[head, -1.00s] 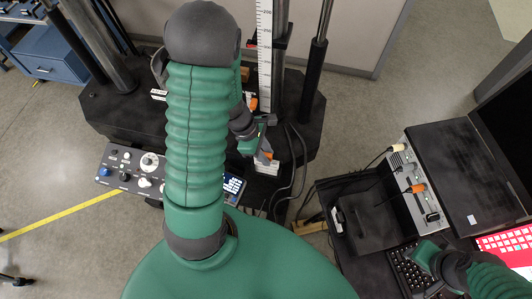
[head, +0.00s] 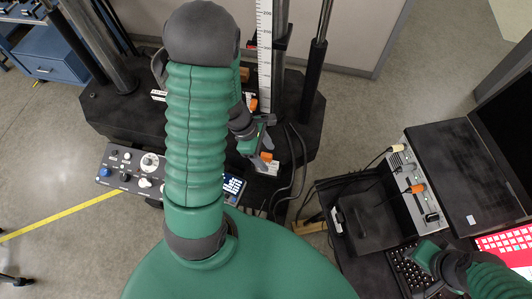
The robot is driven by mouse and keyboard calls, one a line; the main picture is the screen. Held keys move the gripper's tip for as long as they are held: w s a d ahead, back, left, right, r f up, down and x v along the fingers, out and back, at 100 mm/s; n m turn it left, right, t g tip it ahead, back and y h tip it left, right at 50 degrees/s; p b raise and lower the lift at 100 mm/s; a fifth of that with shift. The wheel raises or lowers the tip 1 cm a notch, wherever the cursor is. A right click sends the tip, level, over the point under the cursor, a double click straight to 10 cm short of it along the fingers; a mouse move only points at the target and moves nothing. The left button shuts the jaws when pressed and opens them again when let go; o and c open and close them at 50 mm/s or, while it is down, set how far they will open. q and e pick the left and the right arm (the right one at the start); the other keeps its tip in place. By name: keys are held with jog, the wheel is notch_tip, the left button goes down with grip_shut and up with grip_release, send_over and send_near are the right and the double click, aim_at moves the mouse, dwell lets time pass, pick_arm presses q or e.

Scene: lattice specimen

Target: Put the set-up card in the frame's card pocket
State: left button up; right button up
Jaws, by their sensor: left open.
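My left gripper (head: 265,148) is open above the black base of the test frame (head: 104,104), to the right of my large green arm. A small white piece with an orange part (head: 262,166) shows just below its fingers. I cannot tell whether this is the set-up card or the card pocket, nor whether the fingers touch it. My arm hides much of the frame's middle. My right gripper (head: 427,255) is at the lower right over the black keyboard. Its fingers are too unclear to read.
A vertical white scale (head: 264,55) and dark columns rise from the frame. A control panel (head: 130,168) with knobs is at the left. Black cables (head: 299,160) run right of the gripper. A grey connector box (head: 415,188), keyboard (head: 408,272) and red sheet (head: 505,242) are at the right.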

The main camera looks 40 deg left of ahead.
pick_arm(q)
jog(key=shift+p+v, duration=1.8)
jog(key=shift+v, duration=0.55)
jog(key=v, duration=1.6)
jog(key=shift+a+r+p, duration=0.25)
jog(key=shift+a+p, duration=0.05)
jog(key=shift+p, duration=0.05)
